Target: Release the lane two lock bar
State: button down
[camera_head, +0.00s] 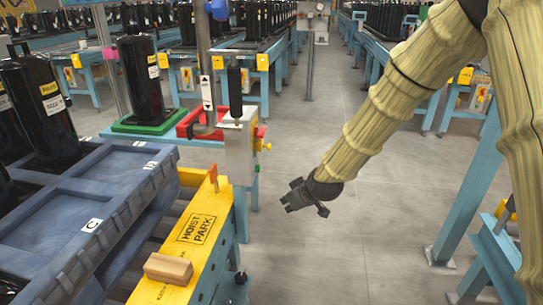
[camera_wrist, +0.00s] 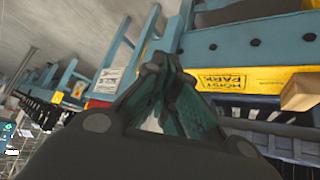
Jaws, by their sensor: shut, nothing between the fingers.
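No part labelled as the lane two lock bar can be read in either view, so I cannot tell which piece it is. A small orange upright lever (camera_head: 213,178) stands at the far end of the yellow HOIST PARK plate (camera_head: 212,208). My gripper (camera_head: 300,196) is over the grey floor of the aisle, right of that plate and apart from it. In the wrist view my gripper (camera_wrist: 162,66) has its dark fingers together with nothing held. The yellow plate (camera_wrist: 262,77) shows sideways behind them.
A tan wooden block (camera_head: 168,268) lies on the plate's near end. A blue-grey pallet (camera_head: 125,168) with black compressors (camera_head: 42,105) is at left. A grey control box (camera_head: 240,150) stands beyond the plate. A compressor (camera_head: 141,80) stands on a green base (camera_head: 147,123). The aisle floor (camera_head: 340,240) is clear.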

jog(key=w+a+r+m+t+y+b, duration=0.2)
jog(key=w+a+r+t+b, duration=0.3)
jog(key=t+b, duration=0.2)
notch_tip(320, 180, up, 9)
jog(key=s+d+m+t+h+b, duration=0.1)
jog(key=m+t+h+b, duration=0.1)
jog(key=t+b, duration=0.4)
jog(key=shift+s+d+f+m+t+h+b, duration=0.15)
jog(key=shift+s+d+m+t+h+b, duration=0.2)
jog(key=shift+m, duration=0.35)
jog(key=w+a+f+b, duration=0.1)
jog(key=w+b, duration=0.4)
jog(key=w, duration=0.6)
jog(key=shift+w+a, duration=0.3)
jog(key=shift+a, duration=0.1)
